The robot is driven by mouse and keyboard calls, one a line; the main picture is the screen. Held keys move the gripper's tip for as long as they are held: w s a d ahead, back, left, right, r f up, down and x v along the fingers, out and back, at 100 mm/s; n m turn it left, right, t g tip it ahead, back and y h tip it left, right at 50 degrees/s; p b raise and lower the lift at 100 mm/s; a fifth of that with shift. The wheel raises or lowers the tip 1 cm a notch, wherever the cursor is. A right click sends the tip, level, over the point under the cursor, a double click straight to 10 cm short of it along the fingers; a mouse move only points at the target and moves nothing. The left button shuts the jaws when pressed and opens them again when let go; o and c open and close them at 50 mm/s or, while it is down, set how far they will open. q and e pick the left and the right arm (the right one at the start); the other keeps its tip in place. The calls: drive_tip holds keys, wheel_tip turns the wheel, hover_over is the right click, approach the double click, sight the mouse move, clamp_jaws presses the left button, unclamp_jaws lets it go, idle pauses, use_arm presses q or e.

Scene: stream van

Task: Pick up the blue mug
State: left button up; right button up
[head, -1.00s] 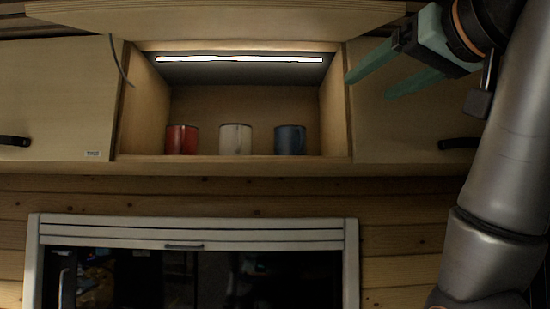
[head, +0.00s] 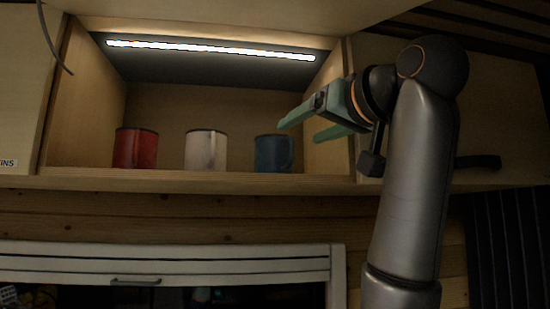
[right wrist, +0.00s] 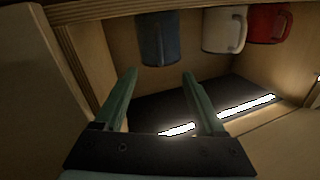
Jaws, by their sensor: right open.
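The blue mug (head: 270,154) stands upright on the cabinet shelf, the rightmost of three mugs in the head view. My right gripper (head: 299,130) is open and empty at the right side of the cabinet opening, close to the mug's upper right in the picture. In the right wrist view the blue mug (right wrist: 159,39) lies beyond the fingertips, and the right gripper (right wrist: 160,75) has its two green fingers spread apart with a gap to the mug. My left gripper is not in view.
A white mug (head: 206,150) and a red mug (head: 135,148) stand left of the blue one. The cabinet's right wall (head: 327,100) is close to my right gripper. A lit strip (head: 210,50) runs along the top. The shelf edge (head: 180,181) lies below the mugs.

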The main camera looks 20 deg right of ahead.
sight(292, 138)
drive_tip(key=w+p, duration=0.1)
drive_tip(key=w, duration=0.1)
drive_tip(key=w+p, duration=0.1)
drive_tip(key=w, duration=0.2)
drive_tip(key=shift+w+a+f, duration=0.15)
drive_tip(key=shift+w+a, duration=0.05)
drive_tip(key=shift+w, duration=0.1)
drive_tip(key=shift+c, duration=0.3)
clamp_jaws()
idle(0.8)
